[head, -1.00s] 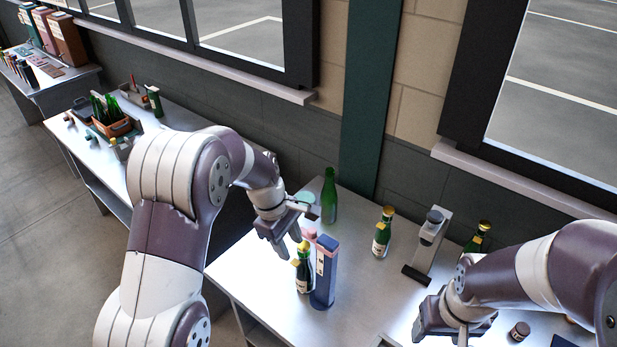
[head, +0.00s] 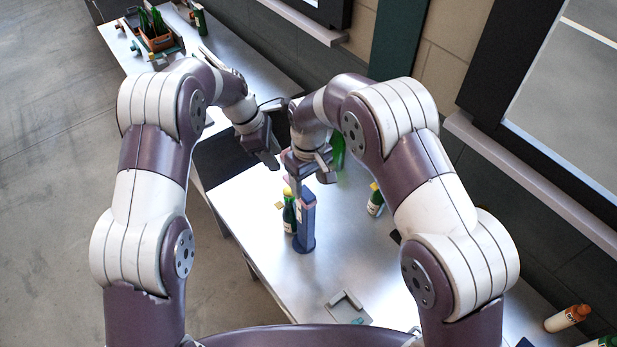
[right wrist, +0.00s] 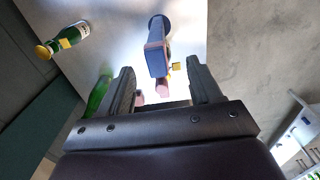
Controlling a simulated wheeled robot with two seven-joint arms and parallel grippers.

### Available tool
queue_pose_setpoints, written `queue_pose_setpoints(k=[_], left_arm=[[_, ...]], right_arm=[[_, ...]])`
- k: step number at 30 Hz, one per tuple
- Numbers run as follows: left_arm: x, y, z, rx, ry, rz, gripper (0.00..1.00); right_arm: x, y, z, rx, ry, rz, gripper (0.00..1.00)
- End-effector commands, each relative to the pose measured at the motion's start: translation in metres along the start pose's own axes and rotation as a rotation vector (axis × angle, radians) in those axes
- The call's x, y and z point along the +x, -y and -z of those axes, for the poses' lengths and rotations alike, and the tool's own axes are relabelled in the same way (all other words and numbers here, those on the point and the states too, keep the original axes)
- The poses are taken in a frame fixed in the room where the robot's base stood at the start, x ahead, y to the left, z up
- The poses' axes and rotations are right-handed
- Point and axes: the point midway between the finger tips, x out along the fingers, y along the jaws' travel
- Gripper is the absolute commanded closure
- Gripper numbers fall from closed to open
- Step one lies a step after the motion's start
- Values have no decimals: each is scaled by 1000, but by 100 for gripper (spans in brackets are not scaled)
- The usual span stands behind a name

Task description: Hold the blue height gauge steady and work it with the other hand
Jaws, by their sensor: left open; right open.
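The blue height gauge (head: 305,228) stands upright on the metal table, with a pink part near its top. A green bottle with a yellow top and a white label (head: 289,214) stands close at its left. My left gripper (head: 268,160) is open and empty, above and left of the gauge, apart from it. My right gripper (head: 308,182) is open just above the gauge's top. In the right wrist view the gauge (right wrist: 157,60) and its pink part show between and beyond the open fingers (right wrist: 162,88); I see no contact. The bottle beside it is mostly hidden there.
A gold-topped bottle (head: 375,200) stands right of the gauge, and a green bottle (head: 338,152) is partly hidden behind my right arm. A grey fixture (head: 347,306) sits at the table's front. The tabletop (head: 270,260) is clear left of it.

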Motion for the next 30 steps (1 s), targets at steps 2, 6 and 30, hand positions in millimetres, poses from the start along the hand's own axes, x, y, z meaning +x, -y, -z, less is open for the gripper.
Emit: queue_pose_setpoints(k=[2,6,30], left_arm=[[0,0,0,1,0,0,57],[0,0,0,1,0,0,57],[0,0,0,1,0,0,57]], right_arm=[[14,0,-1,-2,4,1,36],[48,-1,-2,-1,4,1,36],[120,-1,0,1,-3,-1,69]])
